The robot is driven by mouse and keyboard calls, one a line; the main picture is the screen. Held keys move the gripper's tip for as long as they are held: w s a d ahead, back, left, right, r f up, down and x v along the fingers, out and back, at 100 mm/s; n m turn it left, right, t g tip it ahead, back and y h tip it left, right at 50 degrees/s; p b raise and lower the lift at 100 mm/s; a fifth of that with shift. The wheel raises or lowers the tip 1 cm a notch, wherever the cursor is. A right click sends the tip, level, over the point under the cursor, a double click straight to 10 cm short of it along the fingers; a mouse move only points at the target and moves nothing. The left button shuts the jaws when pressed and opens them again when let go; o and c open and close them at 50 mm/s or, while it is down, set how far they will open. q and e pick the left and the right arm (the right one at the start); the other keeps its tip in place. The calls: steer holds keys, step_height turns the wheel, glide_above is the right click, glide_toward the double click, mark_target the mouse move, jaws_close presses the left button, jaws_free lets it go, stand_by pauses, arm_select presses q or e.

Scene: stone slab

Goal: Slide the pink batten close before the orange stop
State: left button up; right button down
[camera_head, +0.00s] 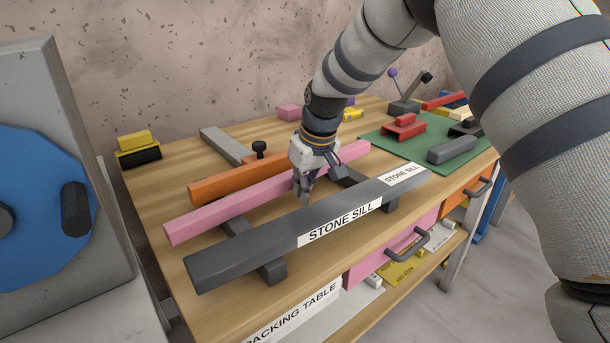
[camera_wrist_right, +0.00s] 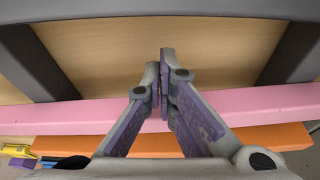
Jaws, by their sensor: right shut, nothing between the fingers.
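The pink batten (camera_head: 225,205) is a long square bar lying across two dark cross-bars; it also shows in the wrist view (camera_wrist_right: 60,115). The orange stop (camera_head: 225,184) runs along its far side, and in the wrist view it is the bar below the pink one (camera_wrist_right: 275,137). I cannot tell how wide the gap between them is. My right gripper (camera_head: 303,193) points down at the near side of the batten, between it and the grey stone sill. Its fingers (camera_wrist_right: 164,62) are together and empty. Whether they touch the batten is unclear. My left gripper is out of view.
The grey stone sill (camera_head: 245,252) lies along the table front, with dark cross-bars (camera_head: 243,238) reaching under the batten. A grey bar (camera_head: 225,145) and black knob (camera_head: 259,148) stand behind the stop. A green mat (camera_head: 425,150) with red and grey blocks lies right.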

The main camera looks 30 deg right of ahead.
steer(key=shift+w+f, duration=0.1)
steer(key=shift+f, duration=0.25)
steer(key=shift+w+f+b, duration=0.25)
steer(key=shift+w+b, duration=0.15)
steer(key=shift+w, duration=0.95)
steer(key=shift+w+r, duration=0.15)
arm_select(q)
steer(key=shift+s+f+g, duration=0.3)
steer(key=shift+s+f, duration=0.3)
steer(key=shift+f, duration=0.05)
arm_select(e)
steer(key=shift+r, duration=0.15)
